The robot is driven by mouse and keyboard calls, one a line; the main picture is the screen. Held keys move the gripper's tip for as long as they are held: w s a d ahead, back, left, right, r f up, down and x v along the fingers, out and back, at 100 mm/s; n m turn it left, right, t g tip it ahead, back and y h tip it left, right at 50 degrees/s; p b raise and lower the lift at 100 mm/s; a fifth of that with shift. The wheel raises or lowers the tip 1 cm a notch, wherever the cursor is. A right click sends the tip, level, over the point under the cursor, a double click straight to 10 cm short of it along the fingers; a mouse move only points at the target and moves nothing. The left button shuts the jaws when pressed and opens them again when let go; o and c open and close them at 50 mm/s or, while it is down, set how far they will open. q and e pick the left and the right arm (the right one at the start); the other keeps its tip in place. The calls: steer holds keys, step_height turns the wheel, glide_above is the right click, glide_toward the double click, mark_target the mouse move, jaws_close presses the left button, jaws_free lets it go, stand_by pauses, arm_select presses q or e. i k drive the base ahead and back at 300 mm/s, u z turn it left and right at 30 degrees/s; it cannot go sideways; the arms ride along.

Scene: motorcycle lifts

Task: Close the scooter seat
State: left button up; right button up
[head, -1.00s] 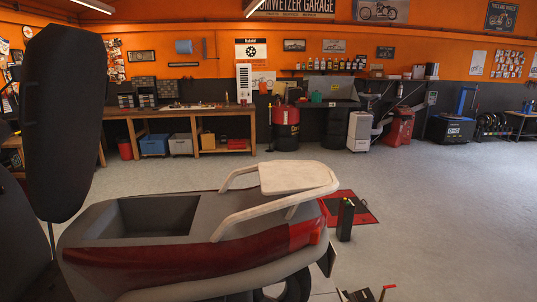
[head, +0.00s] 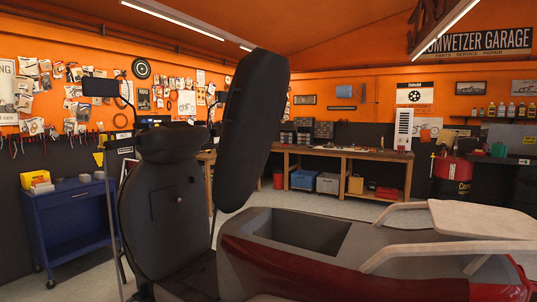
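The scooter seat (head: 252,128) is a long black pad standing nearly upright, raised open at the front end of the storage well. The scooter body (head: 330,270) is dark red and grey, with the open grey compartment (head: 305,234) showing empty as far as I can see. A pale rear rack (head: 480,219) sits behind the compartment, at the right. The black front part of the scooter (head: 165,195) stands left of the seat, with a mirror (head: 100,87) above it. Neither of my grippers shows in the head view.
A blue tool cart (head: 72,215) with yellow boxes stands at the left. A wooden workbench (head: 345,152) runs along the back wall. A red drum (head: 452,178) stands at the right. Some grey floor is clear between scooter and bench.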

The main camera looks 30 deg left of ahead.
mark_target(256, 102)
steer(key=u, duration=2.85)
steer(key=i, duration=2.75)
steer(key=z, duration=2.9)
